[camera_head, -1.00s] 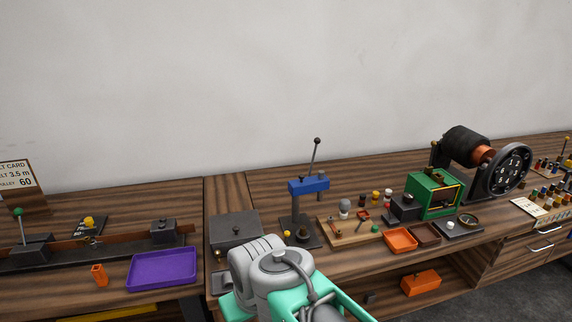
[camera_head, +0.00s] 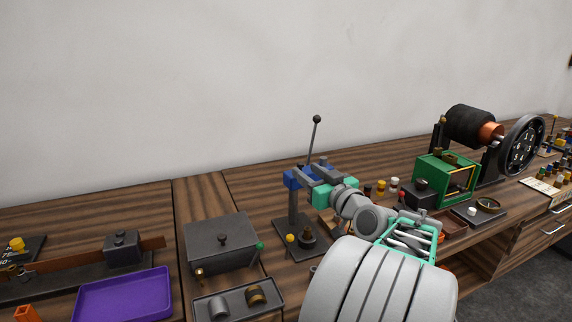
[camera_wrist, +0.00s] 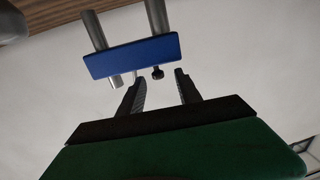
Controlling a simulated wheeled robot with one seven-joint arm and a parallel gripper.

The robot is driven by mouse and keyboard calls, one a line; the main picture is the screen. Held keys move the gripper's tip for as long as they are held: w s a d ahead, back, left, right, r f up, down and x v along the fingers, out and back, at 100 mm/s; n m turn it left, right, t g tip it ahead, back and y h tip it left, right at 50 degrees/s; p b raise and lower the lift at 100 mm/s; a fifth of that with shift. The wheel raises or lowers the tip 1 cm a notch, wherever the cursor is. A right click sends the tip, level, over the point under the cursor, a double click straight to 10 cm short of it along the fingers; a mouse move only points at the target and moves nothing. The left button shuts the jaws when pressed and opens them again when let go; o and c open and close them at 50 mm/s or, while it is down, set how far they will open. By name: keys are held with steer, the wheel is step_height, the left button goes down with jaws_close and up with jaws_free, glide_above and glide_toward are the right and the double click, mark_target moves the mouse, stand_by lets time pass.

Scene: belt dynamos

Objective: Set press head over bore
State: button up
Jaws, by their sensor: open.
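The arbor press has a blue head (camera_head: 292,181) on a grey column, with a long lever (camera_head: 312,142) tipped by a dark ball standing up from it. Its dark base (camera_head: 300,243) carries a round dark part with a hole-like top (camera_head: 308,236) and a yellow knob (camera_head: 290,239). My gripper (camera_head: 310,170) is open at the head's right side, its fingers partly covering it. In the wrist view the blue head (camera_wrist: 130,57) lies just beyond my open fingers (camera_wrist: 160,82). A small dark knob (camera_wrist: 157,72) shows between the fingertips. Contact cannot be told.
A dark lidded box (camera_head: 220,245) and a grey tray with two round parts (camera_head: 236,304) stand left of the press. A purple tray (camera_head: 125,295) is farther left. A green-framed machine (camera_head: 445,182) stands right. My arm hides part of the bench.

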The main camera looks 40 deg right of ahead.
mark_target(299, 162)
steer(key=shift+w+d+r, duration=0.2)
steer(key=shift+w+r, duration=0.05)
steer(key=w, duration=0.2)
steer(key=w+d+p, duration=0.1)
steer(key=w, duration=0.4)
steer(key=shift+w+d, duration=0.15)
steer(key=shift+d, duration=0.1)
jaws_close()
stand_by(1.0)
